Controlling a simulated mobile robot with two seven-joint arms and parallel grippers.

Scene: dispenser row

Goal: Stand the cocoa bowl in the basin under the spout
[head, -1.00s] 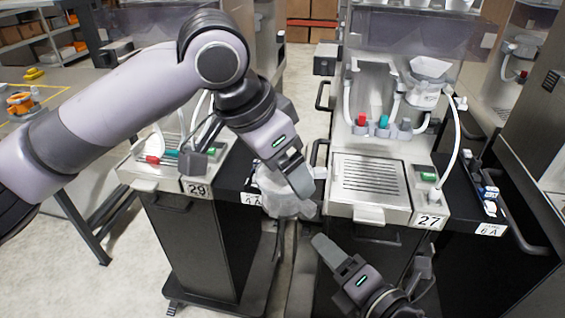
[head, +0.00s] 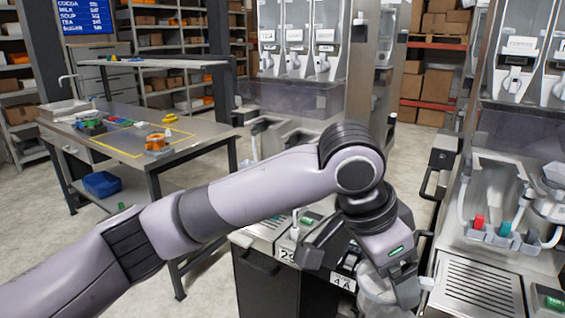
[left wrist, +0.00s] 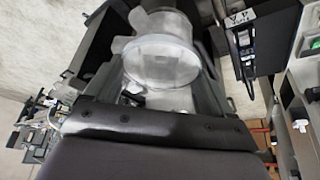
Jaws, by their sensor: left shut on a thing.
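My left gripper (head: 400,290) is shut on a clear, translucent bowl (head: 372,283), low in the head view in front of the dispenser row. The bowl also shows in the left wrist view (left wrist: 162,62), with a round rim and a side tab, between the fingers. Its contents cannot be made out. A pale basin (head: 68,109) is set in the far left end of the work table, well away from the bowl. A thin curved spout (head: 70,80) stands over it. My right gripper is in neither view now.
The work table (head: 185,145) holds coloured blocks (head: 95,126) and an orange part (head: 156,142) by a yellow outline. A blue bin (head: 101,184) lies below. A dispenser station (head: 480,285) stands close on the right. Open floor (head: 210,240) lies between table and stations.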

